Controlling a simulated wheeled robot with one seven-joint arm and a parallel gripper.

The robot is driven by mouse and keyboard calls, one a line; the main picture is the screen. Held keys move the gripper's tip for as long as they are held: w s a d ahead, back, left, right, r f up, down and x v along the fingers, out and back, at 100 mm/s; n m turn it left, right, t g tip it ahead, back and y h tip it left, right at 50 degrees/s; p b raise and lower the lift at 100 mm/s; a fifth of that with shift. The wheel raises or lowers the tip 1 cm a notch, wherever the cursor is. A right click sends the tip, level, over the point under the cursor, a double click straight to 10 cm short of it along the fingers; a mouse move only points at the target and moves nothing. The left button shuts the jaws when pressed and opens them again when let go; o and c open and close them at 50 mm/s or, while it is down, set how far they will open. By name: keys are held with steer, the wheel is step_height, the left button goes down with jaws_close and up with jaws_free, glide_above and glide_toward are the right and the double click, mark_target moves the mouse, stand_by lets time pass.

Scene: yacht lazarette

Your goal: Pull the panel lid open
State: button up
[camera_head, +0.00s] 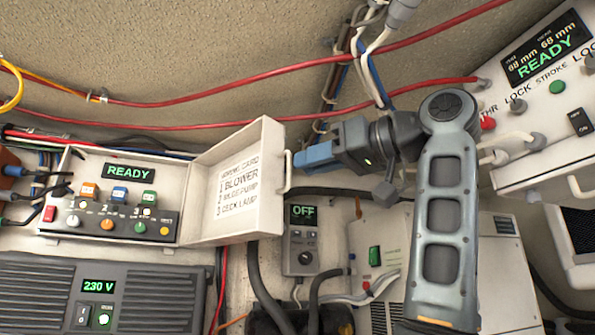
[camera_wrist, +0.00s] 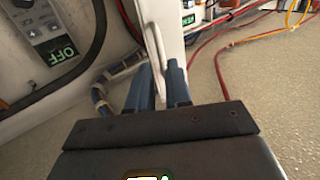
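The panel lid (camera_head: 235,183) is a white shallow cover with a wiring card inside, standing swung open to the right of its control panel (camera_head: 115,200). Its white bar handle (camera_head: 287,172) is on the lid's right edge. My gripper (camera_head: 308,158) has blue fingers and reaches the handle from the right. In the wrist view, the handle (camera_wrist: 154,50) runs between my two fingers (camera_wrist: 158,82), which sit close on either side of it. The lid's edge (camera_wrist: 170,30) shows just beyond. The fingertips are partly hidden by the handle and lid in the head view.
A small box reading OFF (camera_head: 302,240) is below the gripper, with dark hoses around it. A 230 V unit (camera_head: 100,295) is at lower left. Red cables (camera_head: 270,72) cross the wall above. A white cabinet (camera_head: 385,255) and a READY console (camera_head: 545,60) are at right.

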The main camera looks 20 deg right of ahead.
steer(key=shift+b+v, duration=0.3)
steer(key=shift+v, duration=1.5)
